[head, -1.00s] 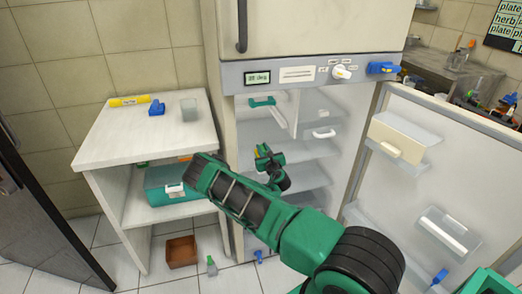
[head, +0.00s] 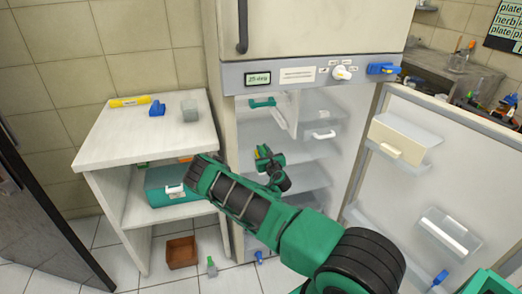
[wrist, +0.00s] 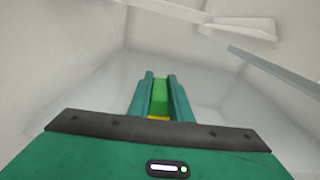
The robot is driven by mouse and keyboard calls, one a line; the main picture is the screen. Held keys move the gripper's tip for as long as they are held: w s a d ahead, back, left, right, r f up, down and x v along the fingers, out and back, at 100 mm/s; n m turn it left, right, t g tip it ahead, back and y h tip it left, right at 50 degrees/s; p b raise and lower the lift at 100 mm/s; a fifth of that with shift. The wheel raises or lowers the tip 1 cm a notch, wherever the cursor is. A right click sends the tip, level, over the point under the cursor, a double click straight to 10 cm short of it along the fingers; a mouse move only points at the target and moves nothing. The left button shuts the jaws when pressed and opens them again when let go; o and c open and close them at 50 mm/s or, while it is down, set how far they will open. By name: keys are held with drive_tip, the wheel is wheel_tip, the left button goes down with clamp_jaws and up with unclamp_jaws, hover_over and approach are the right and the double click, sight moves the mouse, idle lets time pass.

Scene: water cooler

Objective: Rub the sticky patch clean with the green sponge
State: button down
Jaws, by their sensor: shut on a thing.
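My gripper (wrist: 158,90) is shut on the green sponge (wrist: 160,97), which sits between its two teal fingers with a yellow edge showing at its lower end. In the head view my gripper (head: 262,153) is inside the open fridge compartment (head: 312,150), among the shelves. The sponge is too small there to make out clearly. In the wrist view the fingers point at pale, blurred inner walls. I cannot make out the sticky patch in either view, nor tell whether the sponge touches a surface.
The fridge door (head: 450,165) stands open on the right, with bins on it. Pale shelves (head: 300,178) lie around my gripper. A white side table (head: 150,135) at left holds a yellow tube, a blue item and a cup. A brown box (head: 181,252) is on the floor.

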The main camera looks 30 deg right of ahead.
drive_tip(key=shift+x, duration=1.1)
drive_tip(key=shift+s, duration=0.1)
drive_tip(key=shift+v, duration=1.1)
drive_tip(key=shift+w+d+f, duration=0.1)
drive_tip(key=shift+w, duration=0.45)
drive_tip(key=shift+r, duration=3.6)
drive_tip(key=shift+f, duration=0.1)
